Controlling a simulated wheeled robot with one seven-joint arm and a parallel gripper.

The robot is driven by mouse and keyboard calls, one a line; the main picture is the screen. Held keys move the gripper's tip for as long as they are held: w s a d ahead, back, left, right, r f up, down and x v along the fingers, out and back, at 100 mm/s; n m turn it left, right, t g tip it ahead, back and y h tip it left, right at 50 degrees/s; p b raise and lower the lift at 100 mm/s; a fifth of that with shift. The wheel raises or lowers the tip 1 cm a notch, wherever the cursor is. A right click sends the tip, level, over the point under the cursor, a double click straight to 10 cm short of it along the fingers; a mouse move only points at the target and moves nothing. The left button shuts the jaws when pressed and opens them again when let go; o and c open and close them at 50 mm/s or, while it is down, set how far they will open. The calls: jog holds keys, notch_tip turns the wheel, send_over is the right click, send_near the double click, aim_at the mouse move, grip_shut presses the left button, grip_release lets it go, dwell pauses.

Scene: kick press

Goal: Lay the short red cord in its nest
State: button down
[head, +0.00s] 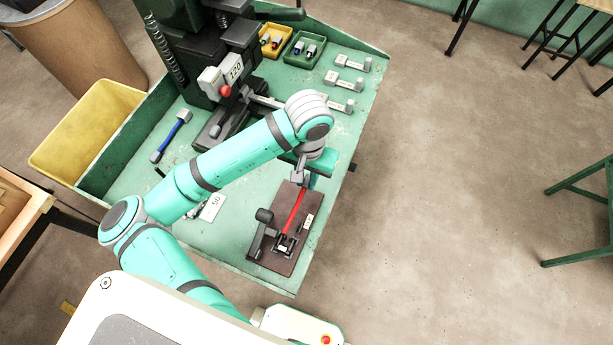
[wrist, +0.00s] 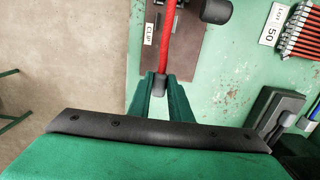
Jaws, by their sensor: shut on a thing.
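The short red cord (head: 293,212) lies along a brown board (head: 266,258) at the front of the green bench, its near end at a black clamp (head: 283,243). My gripper (head: 301,177) is shut on the cord's other end, over the board's far edge. In the wrist view the red cord (wrist: 168,40) runs up from its grey end cap (wrist: 160,84), which sits between the green fingers of my gripper (wrist: 160,92). The board (wrist: 190,55) lies under it, with a label reading CLIP. Whether the cord touches the board is unclear. No separate nest can be made out.
A dark lever with a knob (head: 264,215) stands at the board's left. The press (head: 205,60), small parts trays (head: 273,41) and grey-ended holders (head: 344,81) are behind. A blue cord (head: 170,137) lies left. Several red cords (wrist: 300,30) lie by a 50 card (wrist: 275,24).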

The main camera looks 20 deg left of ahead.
jog(key=shift+f, duration=2.9)
jog(key=shift+f, duration=0.8)
dwell(1.5)
jog(key=shift+w+f, duration=0.1)
jog(key=shift+f, duration=0.5)
dwell(1.3)
jog(key=c, duration=1.5)
grip_release()
jog(key=shift+c, duration=0.2)
jog(key=shift+a, duration=0.1)
